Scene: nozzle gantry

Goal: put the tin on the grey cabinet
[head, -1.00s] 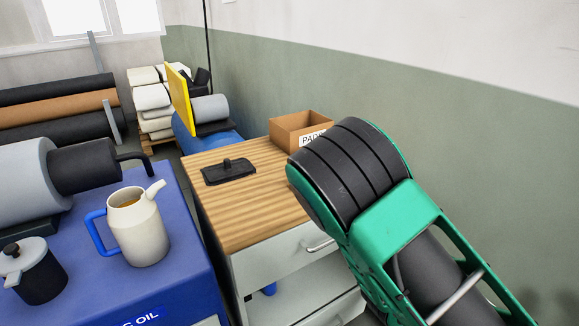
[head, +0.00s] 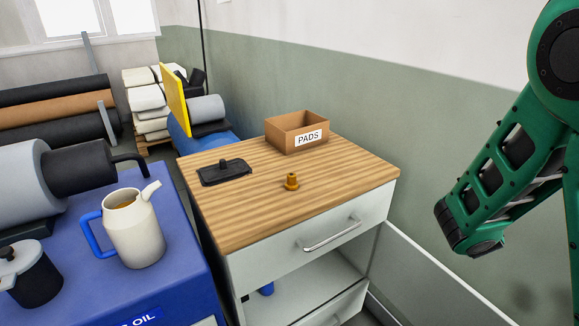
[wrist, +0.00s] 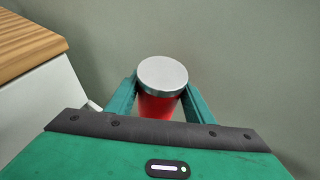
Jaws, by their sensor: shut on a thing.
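The tin (wrist: 162,80) is a red cylinder with a silver lid, seen in the wrist view. My gripper (wrist: 162,98) is shut on it, with one green finger on each side, and the tin looks upright. The grey cabinet (head: 290,258) stands in the middle of the head view, light grey with a striped wooden top and a drawer. Its corner (wrist: 35,45) shows at the upper left of the wrist view, and the tin is apart from it. The head view shows my green arm at the right, but the tin is not visible there.
On the wooden top are a cardboard PADS box (head: 297,134), a dark flat tool (head: 225,172) and a small brass fitting (head: 290,182). The top's front and right are clear. A blue bench (head: 178,270) with a cream jug (head: 134,230) stands at the left.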

